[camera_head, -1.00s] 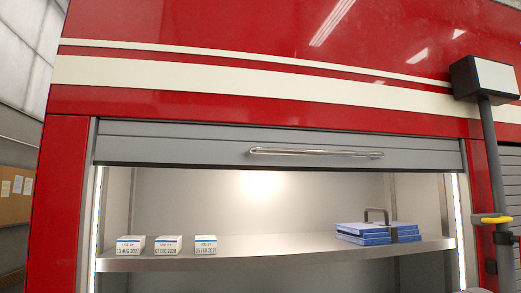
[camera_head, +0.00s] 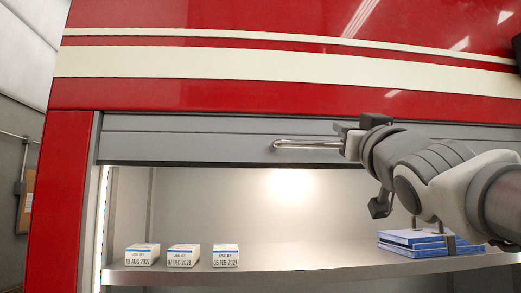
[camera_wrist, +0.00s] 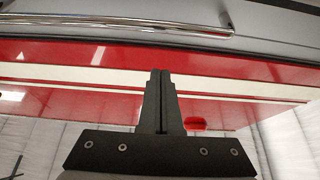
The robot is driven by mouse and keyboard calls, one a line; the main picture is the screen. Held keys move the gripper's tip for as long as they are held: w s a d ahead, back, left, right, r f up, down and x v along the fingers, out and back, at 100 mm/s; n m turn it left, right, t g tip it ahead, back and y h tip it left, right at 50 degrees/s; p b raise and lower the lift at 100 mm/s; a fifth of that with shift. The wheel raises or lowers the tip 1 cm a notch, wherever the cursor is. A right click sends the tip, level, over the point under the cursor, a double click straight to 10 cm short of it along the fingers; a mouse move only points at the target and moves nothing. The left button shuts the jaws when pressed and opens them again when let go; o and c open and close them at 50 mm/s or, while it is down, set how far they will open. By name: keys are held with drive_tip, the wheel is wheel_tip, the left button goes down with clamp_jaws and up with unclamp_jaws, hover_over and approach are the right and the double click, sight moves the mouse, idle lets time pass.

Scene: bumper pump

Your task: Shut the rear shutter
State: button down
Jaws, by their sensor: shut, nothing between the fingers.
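The rear shutter (camera_head: 190,139) is a grey slatted roller door, rolled up so that only its lower slats show above the open locker. A chrome bar handle (camera_head: 300,145) runs along it, its right part hidden behind my gripper and arm. My gripper (camera_head: 340,130) is shut and empty, at the handle's height in the head view; I cannot tell whether it touches the shutter. In the wrist view my gripper's fingers (camera_wrist: 160,75) are together, and the handle (camera_wrist: 120,25) crosses the top left, apart from the fingertips in the picture.
The locker shelf (camera_head: 300,256) holds three small labelled boxes (camera_head: 183,257) at the left. A stack of blue flat cases (camera_head: 415,240) with a dark bracket stands at the right. Red truck bodywork (camera_head: 270,95) surrounds the opening.

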sight(329, 138)
drive_tip(key=p+x, duration=0.4)
drive_tip(key=x, duration=0.6)
drive_tip(key=shift+s+f+b, duration=0.1)
drive_tip(key=shift+s+f, duration=0.1)
drive_tip(key=shift+f, duration=0.5)
drive_tip(key=shift+s+f+b, duration=0.15)
drive_tip(key=shift+s+f, duration=0.05)
drive_tip(key=shift+f, duration=0.55)
drive_tip(key=shift+s+f+b, duration=0.1)
drive_tip(key=shift+s+f, duration=0.1)
drive_tip(key=shift+f, duration=0.5)
drive_tip(key=shift+w+f, duration=0.1)
drive_tip(key=shift+f, duration=0.05)
